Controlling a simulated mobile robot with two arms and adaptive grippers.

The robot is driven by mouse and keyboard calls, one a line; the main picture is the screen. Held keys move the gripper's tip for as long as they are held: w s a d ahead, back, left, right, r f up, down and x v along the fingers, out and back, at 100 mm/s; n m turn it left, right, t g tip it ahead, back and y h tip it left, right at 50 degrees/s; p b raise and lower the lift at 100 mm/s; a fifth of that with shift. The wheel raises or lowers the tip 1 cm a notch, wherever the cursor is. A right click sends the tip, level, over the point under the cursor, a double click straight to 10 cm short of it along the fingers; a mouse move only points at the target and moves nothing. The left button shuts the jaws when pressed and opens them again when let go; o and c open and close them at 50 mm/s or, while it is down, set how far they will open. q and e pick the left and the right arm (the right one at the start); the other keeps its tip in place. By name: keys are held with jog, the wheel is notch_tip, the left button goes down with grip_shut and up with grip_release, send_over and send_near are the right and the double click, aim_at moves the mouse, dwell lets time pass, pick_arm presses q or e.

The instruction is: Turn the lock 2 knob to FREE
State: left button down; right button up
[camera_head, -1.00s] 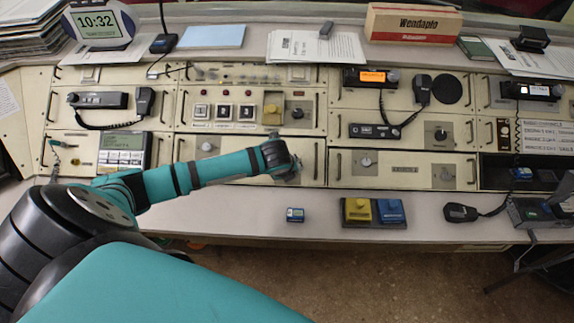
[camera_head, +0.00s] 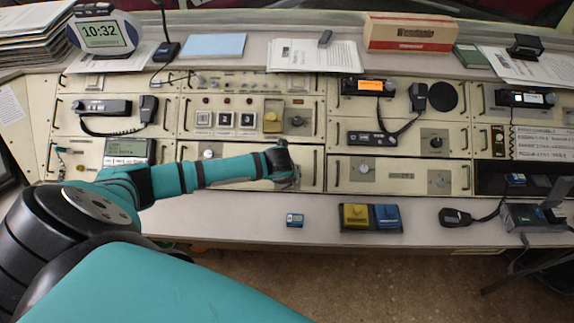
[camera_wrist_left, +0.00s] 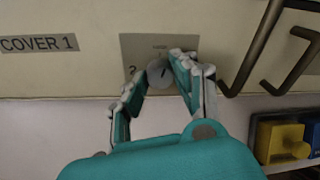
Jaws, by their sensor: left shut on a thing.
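My left gripper (camera_head: 286,181) is at the front edge of the console's lower middle panel, over the right part of that panel. In the left wrist view its two fingers (camera_wrist_left: 165,80) are shut on a small round grey knob (camera_wrist_left: 157,74). The knob sits on a grey square plate (camera_wrist_left: 132,46) with small print and a "2" at its left; the rest of the lettering is too small or hidden. A dark pointer line shows on the knob face. In the head view the gripper hides this knob. My right gripper is not in view.
A "COVER 1" label (camera_wrist_left: 38,44) lies left of the plate. Metal handles (camera_wrist_left: 290,60) stand out to its right. Below are a small blue device (camera_head: 295,220) and a yellow and blue box pair (camera_head: 371,217) on the desk edge.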

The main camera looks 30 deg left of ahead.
pick_arm(q)
jog(key=m+p, duration=0.3)
jog(key=shift+w+r+m, duration=0.1)
jog(key=shift+r+m, duration=0.2)
jog(key=m+p, duration=0.2)
jog(key=m, duration=0.1)
jog(key=shift+m+g+y, duration=0.3)
jog(key=m+p, duration=0.2)
jog(key=m, duration=0.1)
jog(key=shift+w, duration=0.1)
jog(key=shift+f+m+y+p, duration=0.15)
jog(key=shift+m+p, duration=0.25)
jog(key=shift+m, duration=0.7)
jog(key=shift+f+m+y+p, duration=0.1)
jog(key=shift+m+y+p, duration=0.2)
jog(key=shift+m, duration=0.8)
jog(key=c, duration=1)
grip_release()
jog(key=shift+d, duration=0.1)
